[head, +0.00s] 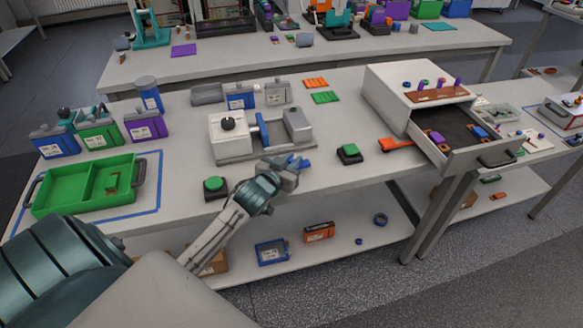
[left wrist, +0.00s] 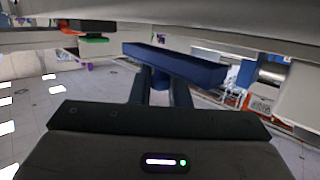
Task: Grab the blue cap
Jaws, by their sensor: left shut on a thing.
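The blue cap (head: 301,162) is at the tip of my left gripper (head: 288,170), at the front edge of the table before the grey-white fixture (head: 225,146). In the left wrist view the blue cap (left wrist: 175,63) shows as a long dark blue bar across the two fingers of my left gripper (left wrist: 160,82). The fingers are shut on it, and their tips are partly hidden by it. In the head view the fingers are small and partly hidden by the wrist. My right gripper is not in view.
A green button (head: 214,185) stands left of my wrist, and another (head: 349,152) stands to the right. The fixture carries a blue upright lever (head: 263,131). An open drawer (head: 455,145) juts out at the right. A green tray (head: 85,186) lies at the left.

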